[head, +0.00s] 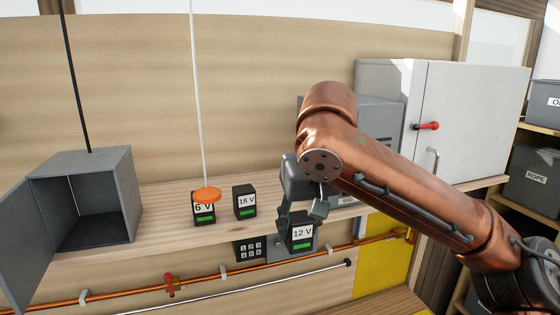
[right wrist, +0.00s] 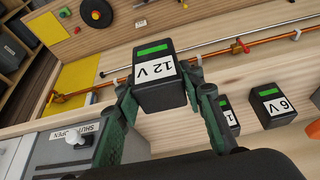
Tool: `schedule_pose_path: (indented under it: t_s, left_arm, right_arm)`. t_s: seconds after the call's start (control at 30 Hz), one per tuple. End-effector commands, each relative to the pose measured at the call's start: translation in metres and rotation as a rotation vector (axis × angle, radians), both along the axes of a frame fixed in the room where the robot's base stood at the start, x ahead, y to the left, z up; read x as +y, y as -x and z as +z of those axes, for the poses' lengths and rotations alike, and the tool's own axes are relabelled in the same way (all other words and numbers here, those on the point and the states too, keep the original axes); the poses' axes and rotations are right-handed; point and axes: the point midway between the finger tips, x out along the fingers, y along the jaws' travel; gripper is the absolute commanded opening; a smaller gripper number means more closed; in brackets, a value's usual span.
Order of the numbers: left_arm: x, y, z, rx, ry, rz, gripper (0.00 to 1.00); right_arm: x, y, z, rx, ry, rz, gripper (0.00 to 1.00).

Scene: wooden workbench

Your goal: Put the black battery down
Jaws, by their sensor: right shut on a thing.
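A black battery with a white 12 V label and a green bar (head: 301,236) is held upright in my right gripper (head: 301,215). In the right wrist view the same 12 V battery (right wrist: 158,78) sits between the two fingers, upside down in the picture. In the head view it overlaps the shelf's front edge; whether it touches the shelf cannot be told. A 6 V battery (head: 204,212) and an 18 V battery (head: 245,202) of the same look stand on the wooden shelf (head: 165,220), left of the gripper. My left gripper is not in view.
An orange disc (head: 207,195) on a white cord hangs before the 6 V battery. An open grey box (head: 120,190) stands at left. A grey unit (head: 378,125) and white cabinet (head: 475,120) stand right.

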Motion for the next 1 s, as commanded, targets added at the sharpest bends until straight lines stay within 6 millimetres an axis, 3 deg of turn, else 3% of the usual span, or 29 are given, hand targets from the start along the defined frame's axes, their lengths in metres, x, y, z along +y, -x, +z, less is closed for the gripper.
schedule_pose_path:
  t_s: [0.6, 0.8, 1.0]
  left_arm:
    - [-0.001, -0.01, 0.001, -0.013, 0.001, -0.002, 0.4]
    - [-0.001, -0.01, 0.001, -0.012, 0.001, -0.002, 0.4]
    - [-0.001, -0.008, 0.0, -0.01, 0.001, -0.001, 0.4]
  right_arm:
    - [-0.116, 0.008, -0.299, 0.001, 0.001, -0.186, 0.04]
    - [-0.145, 0.008, -0.373, -0.004, -0.001, -0.233, 0.04]
    - [-0.163, 0.008, -0.422, -0.009, -0.003, -0.265, 0.04]
